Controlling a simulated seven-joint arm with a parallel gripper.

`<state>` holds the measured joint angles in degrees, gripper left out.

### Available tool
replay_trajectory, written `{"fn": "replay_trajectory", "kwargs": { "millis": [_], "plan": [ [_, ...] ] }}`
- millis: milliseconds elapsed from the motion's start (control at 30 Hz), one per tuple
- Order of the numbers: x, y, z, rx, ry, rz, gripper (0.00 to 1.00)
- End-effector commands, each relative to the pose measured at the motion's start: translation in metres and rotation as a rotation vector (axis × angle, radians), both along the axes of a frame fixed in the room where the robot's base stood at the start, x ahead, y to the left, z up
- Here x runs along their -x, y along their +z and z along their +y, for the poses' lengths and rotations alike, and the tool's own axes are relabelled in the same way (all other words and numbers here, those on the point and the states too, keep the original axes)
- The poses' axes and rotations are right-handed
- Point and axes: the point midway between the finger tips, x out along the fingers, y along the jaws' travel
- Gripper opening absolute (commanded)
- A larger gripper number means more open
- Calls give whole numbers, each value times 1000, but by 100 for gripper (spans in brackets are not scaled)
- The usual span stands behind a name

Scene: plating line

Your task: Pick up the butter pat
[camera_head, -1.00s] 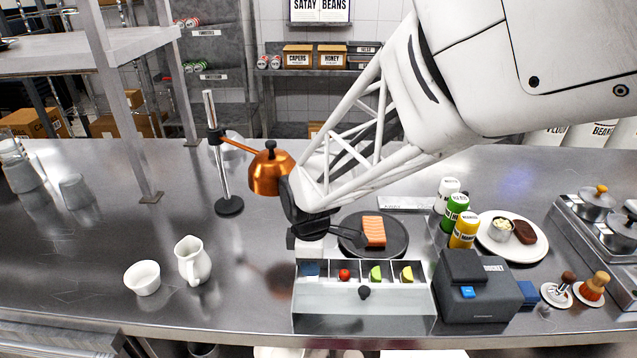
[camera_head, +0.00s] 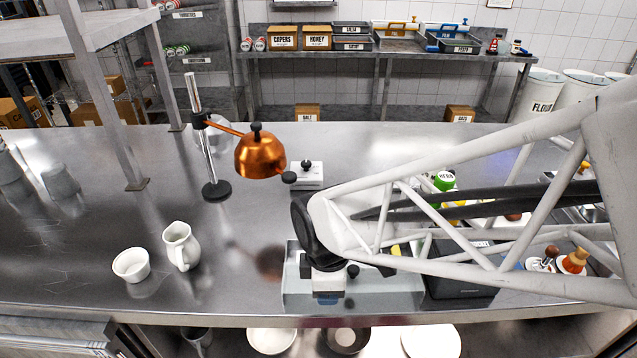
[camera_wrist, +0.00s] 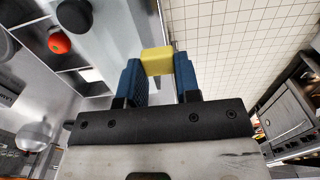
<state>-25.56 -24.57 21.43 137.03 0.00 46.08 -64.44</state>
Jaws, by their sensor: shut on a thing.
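The butter pat (camera_wrist: 157,61) is a small yellow block in the wrist view. It sits between the two blue fingertips of my gripper (camera_wrist: 158,72), which is shut on it. In the head view my gripper (camera_head: 328,298) is low over the left front part of the clear compartment bin (camera_head: 385,301). The butter pat cannot be made out in the head view.
A white jug (camera_head: 181,246) and white bowl (camera_head: 131,265) stand to the left. A copper lamp (camera_head: 260,155) hangs from a stand behind. A tomato (camera_wrist: 59,43) lies in a bin compartment. A dark printer (camera_head: 460,285) stands right of the bin, partly behind my arm.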

Motion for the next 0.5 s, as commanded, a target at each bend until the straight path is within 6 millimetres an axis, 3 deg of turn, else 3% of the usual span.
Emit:
{"fn": "replay_trajectory", "kwargs": {
  "millis": [500],
  "plan": [
    [15, 1, -7, 0, 0, 0, 19]
  ]
}}
